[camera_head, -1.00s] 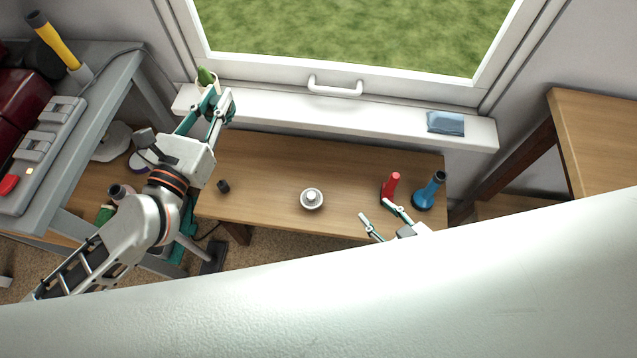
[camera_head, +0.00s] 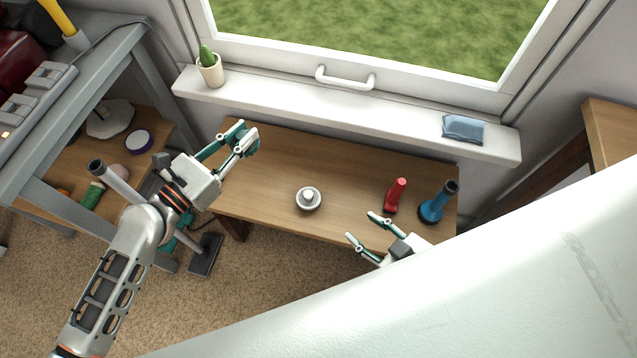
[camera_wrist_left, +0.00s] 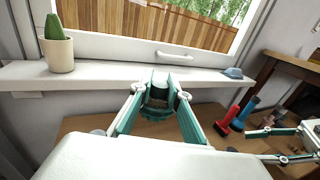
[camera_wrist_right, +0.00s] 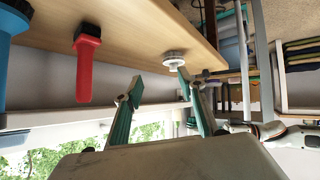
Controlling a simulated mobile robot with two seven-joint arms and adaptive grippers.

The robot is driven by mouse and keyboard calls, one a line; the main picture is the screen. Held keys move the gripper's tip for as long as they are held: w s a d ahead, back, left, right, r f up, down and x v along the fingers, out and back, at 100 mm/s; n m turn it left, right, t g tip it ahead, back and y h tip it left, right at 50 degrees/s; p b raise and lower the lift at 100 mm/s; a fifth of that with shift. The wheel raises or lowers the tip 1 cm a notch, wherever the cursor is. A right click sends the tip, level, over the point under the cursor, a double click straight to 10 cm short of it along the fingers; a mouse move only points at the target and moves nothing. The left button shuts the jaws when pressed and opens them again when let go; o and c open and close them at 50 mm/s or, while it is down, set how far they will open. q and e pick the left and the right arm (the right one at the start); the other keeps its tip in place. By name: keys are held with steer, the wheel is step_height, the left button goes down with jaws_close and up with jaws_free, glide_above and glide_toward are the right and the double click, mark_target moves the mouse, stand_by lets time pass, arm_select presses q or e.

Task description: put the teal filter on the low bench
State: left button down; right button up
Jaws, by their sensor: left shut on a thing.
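My left gripper (camera_head: 246,136) is shut on the teal filter (camera_wrist_left: 157,107), a dark teal round piece between its fingertips in the left wrist view. In the head view it is over the back left part of the low bench (camera_head: 285,165), below the window sill; I cannot tell how high above the top it is. The bench is a long wooden one under the window. My right gripper (camera_head: 362,228) is open and empty at the bench's front edge, and its spread fingers also show in the right wrist view (camera_wrist_right: 160,90).
On the bench stand a white-grey round piece (camera_head: 308,199), a red tool (camera_head: 396,195) and a blue flared piece (camera_head: 436,204). The sill (camera_head: 330,115) holds a potted cactus (camera_head: 210,70) and a blue cloth (camera_head: 463,128). A grey workbench (camera_head: 95,95) stands left. The bench's middle back is clear.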

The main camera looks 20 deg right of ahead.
arm_select(q)
steer(key=shift+a+f, duration=0.1)
steer(key=shift+f, duration=0.2)
steer(key=shift+s+f, duration=0.1)
steer(key=shift+f, duration=0.05)
step_height(320, 180, down, 16)
steer(key=b, duration=0.6)
step_height(320, 180, down, 4)
steer(key=shift+s+r+b, duration=0.1)
steer(key=shift+r+b, duration=0.1)
steer(key=shift+b, duration=0.6)
steer(key=shift+f, duration=0.1)
steer(key=shift+f+b, duration=0.3)
steer(key=c, duration=1.9)
jaws_free()
steer(key=shift+r, duration=0.2)
arm_select(e)
steer(key=w+a+r+m+t+y, duration=0.1)
steer(key=w+a+r+y, duration=0.1)
steer(key=a, duration=0.4)
steer(key=shift+a+r, duration=0.15)
steer(key=shift+r, duration=0.3)
